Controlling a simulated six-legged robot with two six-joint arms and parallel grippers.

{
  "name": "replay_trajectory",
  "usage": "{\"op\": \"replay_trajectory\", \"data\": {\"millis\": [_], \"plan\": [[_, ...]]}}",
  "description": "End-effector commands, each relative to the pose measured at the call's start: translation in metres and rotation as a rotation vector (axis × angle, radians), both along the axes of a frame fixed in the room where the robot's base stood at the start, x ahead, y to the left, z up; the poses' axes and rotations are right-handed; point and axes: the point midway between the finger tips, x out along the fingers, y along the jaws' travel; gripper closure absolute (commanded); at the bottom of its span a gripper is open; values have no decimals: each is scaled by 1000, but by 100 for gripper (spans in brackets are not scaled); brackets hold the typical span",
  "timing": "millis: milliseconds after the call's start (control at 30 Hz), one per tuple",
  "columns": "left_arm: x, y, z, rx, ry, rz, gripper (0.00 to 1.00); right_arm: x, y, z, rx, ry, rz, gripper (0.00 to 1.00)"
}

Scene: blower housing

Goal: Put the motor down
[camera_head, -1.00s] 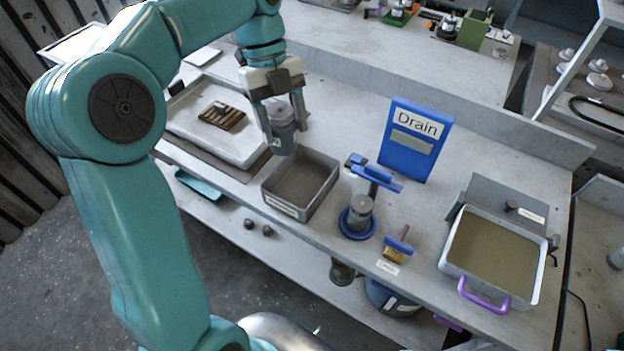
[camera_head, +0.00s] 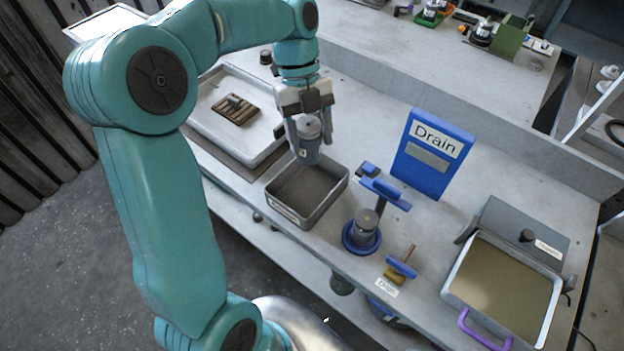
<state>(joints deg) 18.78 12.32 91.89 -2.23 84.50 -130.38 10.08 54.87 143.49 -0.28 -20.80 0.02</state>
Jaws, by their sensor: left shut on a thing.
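My left gripper (camera_head: 307,124) is shut on the motor (camera_head: 309,146), a grey cylinder with a small shaft on top. It holds the motor upright at the far edge of the grey open bin (camera_head: 325,206). Whether the motor touches the bin or the bench cannot be told. The bin looks empty and has a label on its near side. The white tray (camera_head: 203,122) with a small brown slotted rack (camera_head: 236,109) lies to the left of the motor. My right gripper is not in view.
A blue stand (camera_head: 362,237) holding a grey cylinder is right of the bin. Behind it stands a blue "Drain" sign (camera_head: 431,153). A pan of tan material (camera_head: 505,285) with a purple handle is at right.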

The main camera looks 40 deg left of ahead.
Motion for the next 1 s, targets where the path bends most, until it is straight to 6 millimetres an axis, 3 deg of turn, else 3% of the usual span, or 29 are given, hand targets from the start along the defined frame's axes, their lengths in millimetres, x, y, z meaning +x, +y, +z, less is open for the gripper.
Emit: {"op": "replay_trajectory", "data": {"millis": [100, 300, 733, 1000], "plan": [[-2, 0, -34, -2, 5, 2, 86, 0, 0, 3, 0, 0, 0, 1], [0, 0, -82, -1, 3, 0, 86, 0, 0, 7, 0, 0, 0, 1], [3, 0, -136, -1, 1, 0, 86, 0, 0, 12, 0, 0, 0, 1], [3, 0, -142, 1, -2, 0, 86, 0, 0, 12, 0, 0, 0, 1]]}}
